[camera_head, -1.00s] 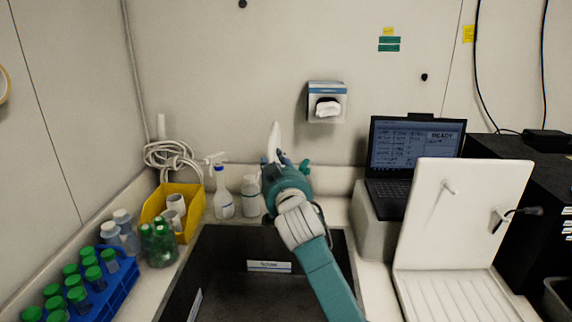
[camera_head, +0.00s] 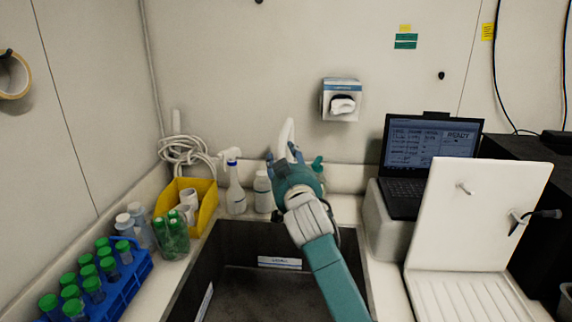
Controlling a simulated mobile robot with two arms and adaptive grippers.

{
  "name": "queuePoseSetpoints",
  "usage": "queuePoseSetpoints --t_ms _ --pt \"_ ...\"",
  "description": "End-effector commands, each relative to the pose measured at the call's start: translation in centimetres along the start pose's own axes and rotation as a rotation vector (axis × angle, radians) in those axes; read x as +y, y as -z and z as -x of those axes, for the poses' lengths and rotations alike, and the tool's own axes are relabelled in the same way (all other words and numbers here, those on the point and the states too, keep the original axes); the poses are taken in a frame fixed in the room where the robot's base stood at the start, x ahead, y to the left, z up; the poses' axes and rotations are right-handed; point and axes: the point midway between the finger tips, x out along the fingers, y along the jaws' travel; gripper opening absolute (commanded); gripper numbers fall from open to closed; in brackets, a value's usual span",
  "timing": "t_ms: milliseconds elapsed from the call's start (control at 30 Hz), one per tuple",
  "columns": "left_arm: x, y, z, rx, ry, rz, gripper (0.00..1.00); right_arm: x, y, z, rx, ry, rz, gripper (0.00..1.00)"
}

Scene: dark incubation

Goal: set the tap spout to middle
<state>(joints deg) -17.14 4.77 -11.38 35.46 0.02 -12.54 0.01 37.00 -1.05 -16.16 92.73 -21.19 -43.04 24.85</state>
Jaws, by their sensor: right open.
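My right gripper (camera_head: 284,156) is at the back rim of the dark sink (camera_head: 240,238), seen from behind, with its arm coming up from the bottom. Its fingers are mostly hidden by its teal body. A slim pale upright piece (camera_head: 287,133) rises just beyond the fingers and leans slightly; it looks like the tap spout, but its base is hidden behind the gripper. I cannot tell whether the fingers touch it or which way the spout points. A small teal piece (camera_head: 318,165) shows just right of the gripper. My left gripper is out of view.
To the right are a laptop (camera_head: 430,160) and a white drying rack (camera_head: 470,215). A dispenser (camera_head: 341,87) hangs behind.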

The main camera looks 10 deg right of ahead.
Motion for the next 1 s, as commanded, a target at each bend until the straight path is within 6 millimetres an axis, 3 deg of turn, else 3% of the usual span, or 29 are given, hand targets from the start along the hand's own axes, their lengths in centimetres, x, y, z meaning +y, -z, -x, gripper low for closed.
queuePoseSetpoints --t_ms 167,600,800,1000 --pt "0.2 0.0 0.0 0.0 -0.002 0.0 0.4 -0.1 -0.1 1.9 0.0 0.001 -0.002 0.44" --pt "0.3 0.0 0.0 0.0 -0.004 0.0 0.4 -0.3 -0.1 10.2 -0.002 0.004 0.001 0.44" --pt "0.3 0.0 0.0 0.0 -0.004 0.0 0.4 -0.3 -0.1 11.7 -0.001 0.002 0.001 0.44" --pt "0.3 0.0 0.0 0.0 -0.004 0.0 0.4 -0.3 -0.1 11.8 -0.002 0.002 0.002 0.44"
